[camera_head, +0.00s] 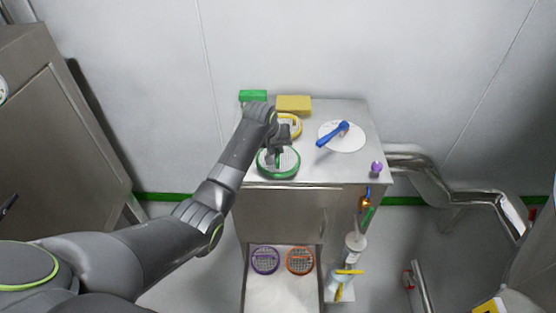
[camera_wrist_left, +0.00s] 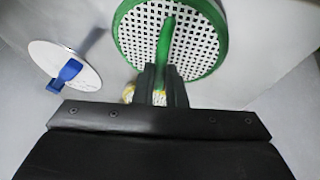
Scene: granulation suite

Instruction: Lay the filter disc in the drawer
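A green-rimmed filter disc (camera_head: 264,172) with a white mesh and a raised green handle is at the front left of the cabinet top. My left gripper (camera_head: 277,153) is over it, and in the left wrist view its fingers (camera_wrist_left: 162,84) are close on both sides of the green handle (camera_wrist_left: 165,40). I cannot tell whether the disc rests on the top or is slightly raised. The open drawer (camera_head: 285,290) below the cabinet front holds a purple disc (camera_head: 265,261) and an orange disc (camera_head: 300,261) side by side at its back. My right gripper is not in view.
A yellow-rimmed disc (camera_head: 295,123) lies behind the green one, partly hidden by my gripper. A white disc with a blue handle (camera_head: 343,137), green and yellow blocks (camera_head: 294,104) and a purple knob (camera_head: 376,168) are also on top. The drawer's front part is clear.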

